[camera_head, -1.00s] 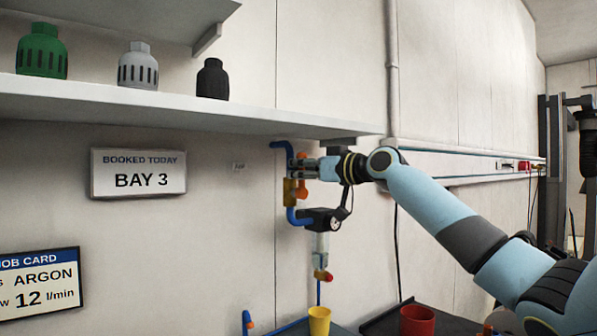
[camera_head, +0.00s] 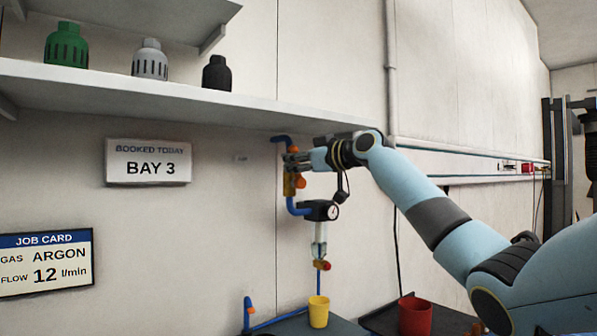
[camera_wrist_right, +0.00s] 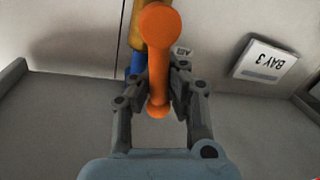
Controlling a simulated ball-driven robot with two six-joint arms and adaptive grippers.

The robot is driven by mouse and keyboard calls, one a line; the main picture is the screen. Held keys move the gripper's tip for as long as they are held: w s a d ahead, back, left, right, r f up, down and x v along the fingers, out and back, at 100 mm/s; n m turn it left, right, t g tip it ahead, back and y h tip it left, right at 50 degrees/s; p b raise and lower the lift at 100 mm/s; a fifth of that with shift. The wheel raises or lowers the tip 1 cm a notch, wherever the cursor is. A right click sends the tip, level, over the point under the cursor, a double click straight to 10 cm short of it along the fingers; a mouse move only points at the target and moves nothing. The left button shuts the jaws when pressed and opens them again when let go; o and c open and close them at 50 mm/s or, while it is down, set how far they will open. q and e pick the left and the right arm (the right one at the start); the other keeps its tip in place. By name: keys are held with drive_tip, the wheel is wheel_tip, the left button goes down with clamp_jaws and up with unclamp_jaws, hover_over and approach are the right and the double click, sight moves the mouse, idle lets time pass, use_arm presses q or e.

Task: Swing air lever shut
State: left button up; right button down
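The orange air lever (camera_wrist_right: 158,65) fills the middle of the right wrist view, between the two fingers of my right gripper (camera_wrist_right: 158,85). The fingers are bent in close on both sides of it and look closed on it. The brass valve body (camera_head: 289,185) sits on the blue air pipe (camera_head: 297,208). My left gripper is not in view.
Below the valve are a regulator with a gauge (camera_head: 332,212) and a red-tipped fitting (camera_head: 322,265). A shelf (camera_head: 180,98) runs above, close over my right wrist. A yellow cup (camera_head: 318,311) and a red cup (camera_head: 415,315) stand below.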

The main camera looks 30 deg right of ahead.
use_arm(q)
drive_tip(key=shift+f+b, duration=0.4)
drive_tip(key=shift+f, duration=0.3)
use_arm(e)
drive_tip(key=a+f+n+g+h, duration=0.1)
drive_tip(key=a+f+n+h, duration=0.2)
drive_tip(key=n, duration=0.9)
drive_tip(key=shift+s+a+f, duration=0.15)
drive_tip(key=shift+a+f, duration=0.3)
drive_tip(key=shift+f, duration=1.15)
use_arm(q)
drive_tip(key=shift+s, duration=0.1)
use_arm(e)
drive_tip(key=c, duration=1.3)
unclamp_jaws()
drive_tip(key=shift+s+r, duration=0.35)
drive_tip(key=shift+s, duration=0.05)
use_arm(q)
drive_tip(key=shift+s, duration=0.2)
use_arm(e)
drive_tip(key=shift+o, duration=0.2)
drive_tip(key=shift+w, duration=0.15)
